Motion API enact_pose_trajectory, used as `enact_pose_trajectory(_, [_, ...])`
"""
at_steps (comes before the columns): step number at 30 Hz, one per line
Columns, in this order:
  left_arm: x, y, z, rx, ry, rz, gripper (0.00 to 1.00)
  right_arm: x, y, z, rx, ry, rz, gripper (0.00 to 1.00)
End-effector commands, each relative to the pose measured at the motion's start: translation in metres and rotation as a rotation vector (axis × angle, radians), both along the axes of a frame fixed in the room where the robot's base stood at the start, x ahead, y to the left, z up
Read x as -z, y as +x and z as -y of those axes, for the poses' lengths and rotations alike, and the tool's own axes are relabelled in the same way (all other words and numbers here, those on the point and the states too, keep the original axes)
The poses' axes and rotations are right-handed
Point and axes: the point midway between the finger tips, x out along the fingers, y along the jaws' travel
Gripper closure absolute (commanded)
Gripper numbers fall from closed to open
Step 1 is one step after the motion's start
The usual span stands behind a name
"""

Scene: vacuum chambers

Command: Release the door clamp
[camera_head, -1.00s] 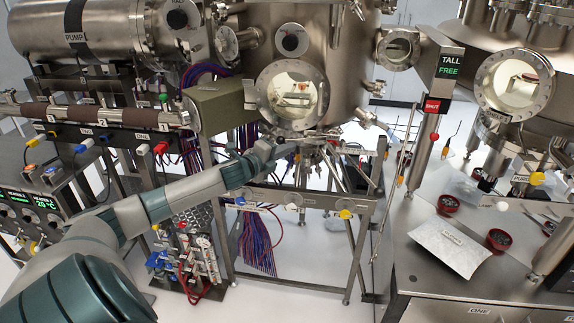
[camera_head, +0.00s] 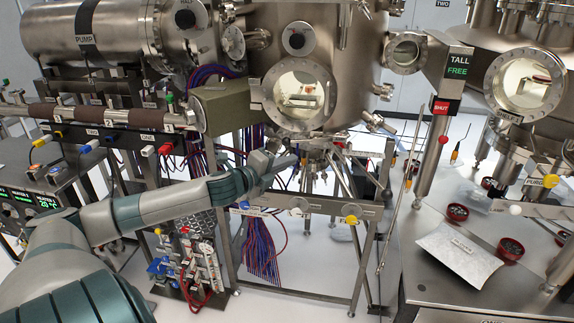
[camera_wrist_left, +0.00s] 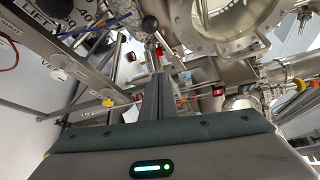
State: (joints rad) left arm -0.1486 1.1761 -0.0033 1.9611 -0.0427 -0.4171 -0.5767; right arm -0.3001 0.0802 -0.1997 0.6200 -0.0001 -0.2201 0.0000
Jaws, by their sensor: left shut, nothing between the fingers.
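The round chamber door with its window (camera_head: 300,93) is on the front of the steel chamber. It also shows at the top of the left wrist view (camera_wrist_left: 232,22). A small red-tipped part (camera_head: 340,144) sits below the door's lower right edge; I cannot tell whether it is the door clamp. In the left wrist view, a red-tipped part (camera_wrist_left: 159,52) is just beyond the fingertips, and contact is unclear. My left gripper (camera_head: 291,160) is below the door, its fingers shut and empty; they also show in the wrist view (camera_wrist_left: 158,80). My right gripper is not in view.
A steel frame rail with white and yellow knobs (camera_head: 351,220) runs below the gripper. An olive box (camera_head: 226,108) is left of the door. Thin rods and a bench (camera_head: 430,285) stand at right. Cables hang below.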

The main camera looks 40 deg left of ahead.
Motion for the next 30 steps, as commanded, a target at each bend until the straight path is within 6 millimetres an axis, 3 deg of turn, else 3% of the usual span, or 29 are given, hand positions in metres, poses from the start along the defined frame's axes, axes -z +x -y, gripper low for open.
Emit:
enact_pose_trajectory(25, [-0.004, -0.007, 0.004, 0.001, -0.001, 0.0, 1.0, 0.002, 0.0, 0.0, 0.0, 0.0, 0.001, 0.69])
enact_pose_trajectory(30, [0.011, -0.008, -0.004, -0.021, -0.027, -0.014, 1.0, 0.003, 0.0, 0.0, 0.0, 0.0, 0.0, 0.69])
